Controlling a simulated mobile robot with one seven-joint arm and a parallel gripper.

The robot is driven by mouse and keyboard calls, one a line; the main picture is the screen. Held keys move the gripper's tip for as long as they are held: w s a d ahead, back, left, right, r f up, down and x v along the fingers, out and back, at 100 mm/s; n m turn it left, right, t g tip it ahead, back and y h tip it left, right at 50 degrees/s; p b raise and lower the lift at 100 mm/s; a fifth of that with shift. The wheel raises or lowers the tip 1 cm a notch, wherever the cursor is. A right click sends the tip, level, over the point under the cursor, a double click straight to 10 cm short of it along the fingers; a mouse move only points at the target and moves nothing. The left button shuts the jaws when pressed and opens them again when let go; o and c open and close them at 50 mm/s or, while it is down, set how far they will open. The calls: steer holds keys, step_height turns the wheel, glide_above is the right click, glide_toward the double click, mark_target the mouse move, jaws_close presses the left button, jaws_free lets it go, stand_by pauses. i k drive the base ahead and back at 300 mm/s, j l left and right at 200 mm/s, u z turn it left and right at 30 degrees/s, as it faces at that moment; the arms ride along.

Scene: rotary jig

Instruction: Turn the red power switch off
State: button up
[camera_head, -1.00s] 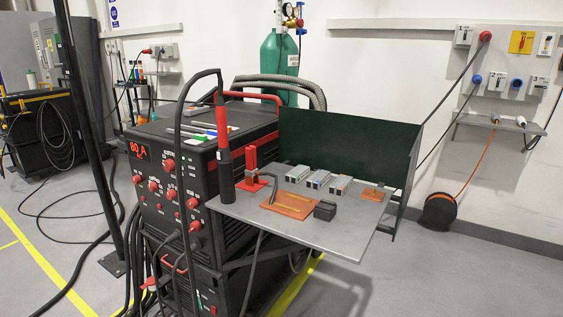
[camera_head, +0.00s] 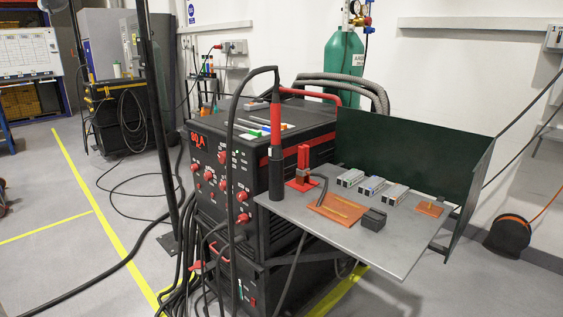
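The black welding machine (camera_head: 262,150) stands in the middle of the view, its front panel (camera_head: 208,195) facing left with several red knobs and a lit red display. On its lower front is a small red part (camera_head: 252,302), beside a small green part (camera_head: 240,291). The red part may be the power switch, but it is too small to tell its position. Hanging black cables cross the front. My gripper is not in view.
A grey shelf (camera_head: 395,258) with metal blocks and copper plates juts out right of the machine, backed by a dark green screen (camera_head: 405,155). A black post (camera_head: 160,120) and floor cables (camera_head: 120,262) lie left. Open floor (camera_head: 50,200) is at the left.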

mark_target(244, 219)
steer(key=i+u, duration=0.3)
steer(key=i, duration=0.8)
